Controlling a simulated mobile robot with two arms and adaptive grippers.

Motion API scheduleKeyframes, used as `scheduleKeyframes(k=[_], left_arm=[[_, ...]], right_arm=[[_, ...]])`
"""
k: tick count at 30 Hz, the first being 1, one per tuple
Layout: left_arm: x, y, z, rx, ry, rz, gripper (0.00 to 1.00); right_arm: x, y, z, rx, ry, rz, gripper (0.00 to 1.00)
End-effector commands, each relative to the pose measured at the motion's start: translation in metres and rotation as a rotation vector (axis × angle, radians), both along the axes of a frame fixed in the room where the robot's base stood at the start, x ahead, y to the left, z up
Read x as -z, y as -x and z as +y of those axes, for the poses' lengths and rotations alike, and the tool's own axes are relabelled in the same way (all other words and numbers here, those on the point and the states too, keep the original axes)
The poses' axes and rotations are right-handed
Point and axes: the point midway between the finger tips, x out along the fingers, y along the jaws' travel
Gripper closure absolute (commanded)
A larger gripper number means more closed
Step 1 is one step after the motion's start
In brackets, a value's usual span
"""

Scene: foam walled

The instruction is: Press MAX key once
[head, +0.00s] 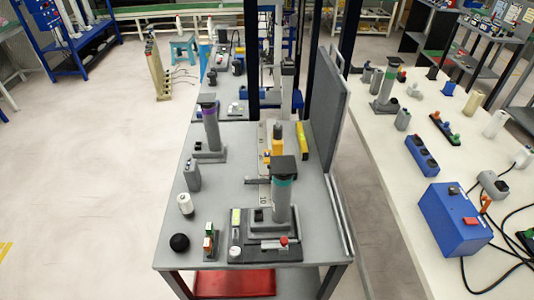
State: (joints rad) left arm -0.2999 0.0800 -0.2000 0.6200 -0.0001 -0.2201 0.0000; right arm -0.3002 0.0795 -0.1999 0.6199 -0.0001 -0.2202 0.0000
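I cannot make out a key marked MAX; any lettering is too small to read. A grey table (222,165) stands in front of me. Near its front is a dark board (262,254) bearing a grey column with a teal band (281,200), a red knob (284,240) and a small device with a pale yellow-green face (236,217). A small board with red and green parts (209,243) lies left of it. An orange and dark device (277,142) stands behind the column, which partly hides it. Neither gripper is in view.
A black ball (180,242), a white spool (185,204) and a purple-banded column (210,126) stand along the table's left side. A grey panel (328,95) rises at its right edge. A white table (420,185) with a blue box (454,220) is at the right. Open floor lies left.

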Motion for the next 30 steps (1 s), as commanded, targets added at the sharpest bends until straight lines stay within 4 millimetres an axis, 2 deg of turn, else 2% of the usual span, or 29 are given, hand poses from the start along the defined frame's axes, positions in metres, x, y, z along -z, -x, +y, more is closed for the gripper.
scheduleKeyframes(k=[2, 7, 30], left_arm=[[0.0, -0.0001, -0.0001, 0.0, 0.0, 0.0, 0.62], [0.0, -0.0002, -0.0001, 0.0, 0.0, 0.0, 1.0], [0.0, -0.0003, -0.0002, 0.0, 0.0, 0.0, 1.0]], right_arm=[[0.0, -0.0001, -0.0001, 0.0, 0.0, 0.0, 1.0], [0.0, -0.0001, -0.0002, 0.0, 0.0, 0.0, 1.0], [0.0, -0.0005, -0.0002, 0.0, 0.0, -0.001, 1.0]])
